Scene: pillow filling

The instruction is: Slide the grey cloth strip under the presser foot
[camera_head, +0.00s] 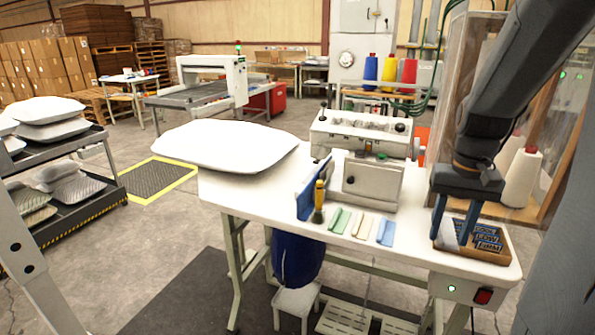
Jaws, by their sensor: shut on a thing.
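The sewing machine (372,178) stands on the white table. Its presser foot is too small or hidden to make out. My gripper (453,228) points down over a brown tray (492,257) at the table's right end, right of the machine. A pale grey piece, which looks like the grey cloth strip (446,238), shows between its blue fingers. My gripper is shut on it, low at the tray's left side; I cannot tell whether the strip touches the tray. Three other strips lie flat in front of the machine: green (340,220), cream (363,226) and light blue (387,232).
A white pillow (225,145) covers the table's left end. A blue upright plate (312,188) and a yellow-handled brush (319,200) stand at the machine's left front. Blue labels (487,238) lie in the tray. A clear panel and white thread cone (521,178) are behind my arm.

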